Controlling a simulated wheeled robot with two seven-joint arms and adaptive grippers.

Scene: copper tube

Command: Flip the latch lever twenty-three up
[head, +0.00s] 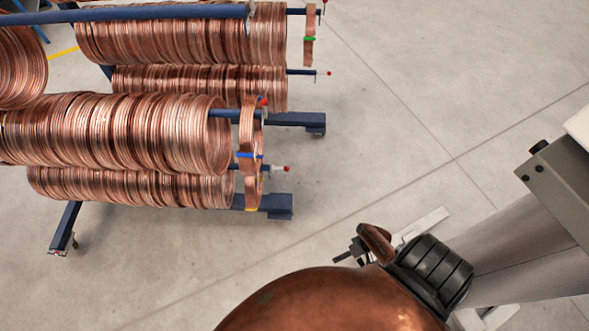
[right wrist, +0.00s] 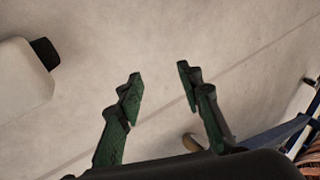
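Several latch levers with red tips sit at the right-hand ends of the blue rack bars in the head view. One is at the upper front bar (head: 263,101), one at the lower front bar (head: 286,168) and one at the rear lower bar (head: 328,73). No numbers can be read, so I cannot tell which is lever twenty-three. My right gripper (head: 350,256) is below and right of the rack, apart from every lever. In the right wrist view its green-padded fingers (right wrist: 158,80) are spread with nothing between the tips. My left gripper is not in view.
Copper tube coils (head: 115,132) hang on the rack bars, with more coils (head: 180,35) behind. Blue rack feet (head: 265,206) stick out to the right at floor level.

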